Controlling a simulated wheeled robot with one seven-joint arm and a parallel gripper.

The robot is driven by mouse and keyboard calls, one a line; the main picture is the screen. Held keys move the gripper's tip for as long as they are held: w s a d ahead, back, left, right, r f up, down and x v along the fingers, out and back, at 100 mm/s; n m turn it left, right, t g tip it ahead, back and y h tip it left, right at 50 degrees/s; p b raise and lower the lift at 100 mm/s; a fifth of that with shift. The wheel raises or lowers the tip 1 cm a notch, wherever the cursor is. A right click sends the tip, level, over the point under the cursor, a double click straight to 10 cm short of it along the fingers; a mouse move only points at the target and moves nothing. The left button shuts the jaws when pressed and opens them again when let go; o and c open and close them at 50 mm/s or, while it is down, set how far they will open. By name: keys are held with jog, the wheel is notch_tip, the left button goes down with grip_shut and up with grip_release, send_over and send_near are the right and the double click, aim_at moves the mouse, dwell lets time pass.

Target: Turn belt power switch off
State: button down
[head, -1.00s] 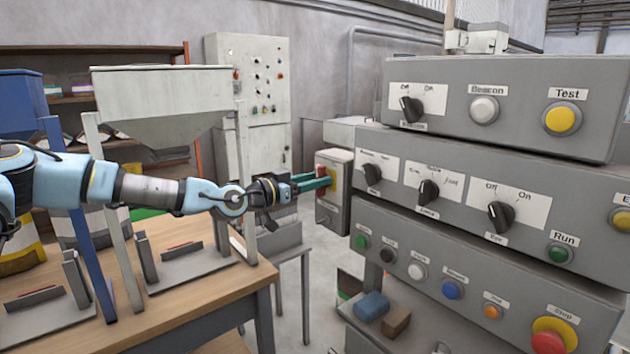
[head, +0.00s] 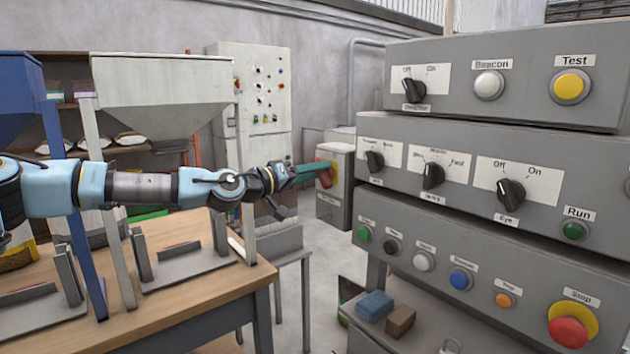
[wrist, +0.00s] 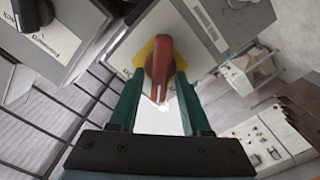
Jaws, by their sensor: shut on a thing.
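The belt power switch is a red rotary handle (wrist: 160,68) on a yellow plate (wrist: 138,54), on the face of a pale grey box; the wrist view shows it from close up. In the head view the red handle (head: 324,178) is partly hidden by my gripper. My gripper (head: 318,171) has green fingers and reaches the box from the left. In the wrist view its two fingers (wrist: 160,90) stand on either side of the red handle and are shut on it. The label by the switch is too small to read.
The grey control panels (head: 480,165) with knobs and buttons stand close on the right of the switch box (head: 338,205). A wooden table (head: 190,275) with metal fixtures lies under my arm. A tall grey cabinet (head: 250,110) stands behind.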

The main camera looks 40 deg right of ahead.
jog(key=n, duration=0.1)
jog(key=n+b, duration=0.1)
jog(key=n, duration=0.1)
jog(key=n+b, duration=0.1)
jog(key=shift+w+f+n, duration=0.15)
jog(key=shift+f+n, duration=0.1)
jog(key=shift+n, duration=0.05)
jog(key=shift+f+n+b, duration=0.1)
jog(key=shift+n+b, duration=0.65)
jog(key=shift+n, duration=1.85)
jog(key=c, duration=0.7)
grip_release()
